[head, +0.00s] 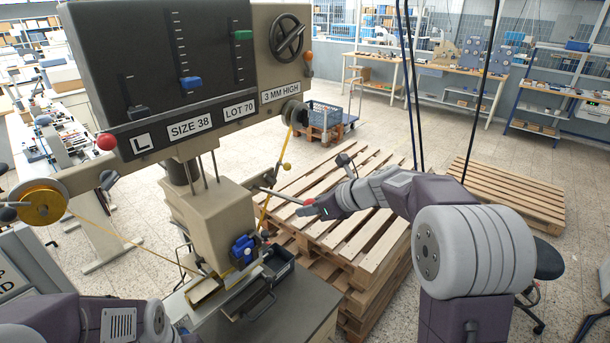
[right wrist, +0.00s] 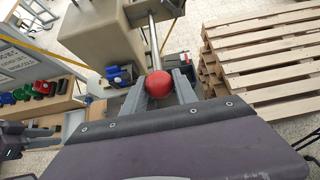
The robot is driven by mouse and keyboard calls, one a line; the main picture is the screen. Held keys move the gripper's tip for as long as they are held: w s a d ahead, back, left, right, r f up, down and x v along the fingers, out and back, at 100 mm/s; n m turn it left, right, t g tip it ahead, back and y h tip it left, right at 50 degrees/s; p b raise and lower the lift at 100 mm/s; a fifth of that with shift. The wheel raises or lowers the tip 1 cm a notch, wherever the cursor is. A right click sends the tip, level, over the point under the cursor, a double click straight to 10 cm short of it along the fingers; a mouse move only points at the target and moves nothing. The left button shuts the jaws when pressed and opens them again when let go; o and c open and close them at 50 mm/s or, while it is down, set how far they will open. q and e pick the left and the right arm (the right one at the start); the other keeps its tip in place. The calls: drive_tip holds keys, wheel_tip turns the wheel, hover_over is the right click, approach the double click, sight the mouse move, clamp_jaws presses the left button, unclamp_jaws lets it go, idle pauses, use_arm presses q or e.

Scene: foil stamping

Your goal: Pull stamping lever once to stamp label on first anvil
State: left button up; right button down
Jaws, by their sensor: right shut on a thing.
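The stamping machine (head: 215,215) has a beige head and a dark panel marked L, SIZE 38 and LOT 70. Its stamping lever (head: 283,196) is a metal rod reaching right from the head, with a red ball knob (right wrist: 160,84) at its end. My right gripper (right wrist: 158,88) is shut on this knob, with one finger on each side. In the head view my right gripper (head: 318,207) is at the lever's end. A pale piece (head: 205,291) lies below the head; I cannot tell label from anvil there. My left arm shows at the lower left, its fingers unclear.
A yellow foil roll (head: 42,205) hangs at the left, with its strip running down to the head. A blue part (head: 243,248) and a dark tray (head: 277,265) are at the head's base. Stacked wooden pallets (head: 345,225) stand close behind my right gripper.

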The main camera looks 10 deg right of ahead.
drive_tip(key=f+b, duration=0.2)
drive_tip(key=f, duration=0.1)
drive_tip(key=shift+s+d+f+b, duration=0.15)
drive_tip(key=shift+s+f+b, duration=0.05)
drive_tip(key=shift+f+b, duration=0.1)
wheel_tip(320, 180, down, 3)
drive_tip(key=b, duration=0.2)
drive_tip(key=shift+f+b, duration=0.1)
drive_tip(key=shift+b, duration=0.2)
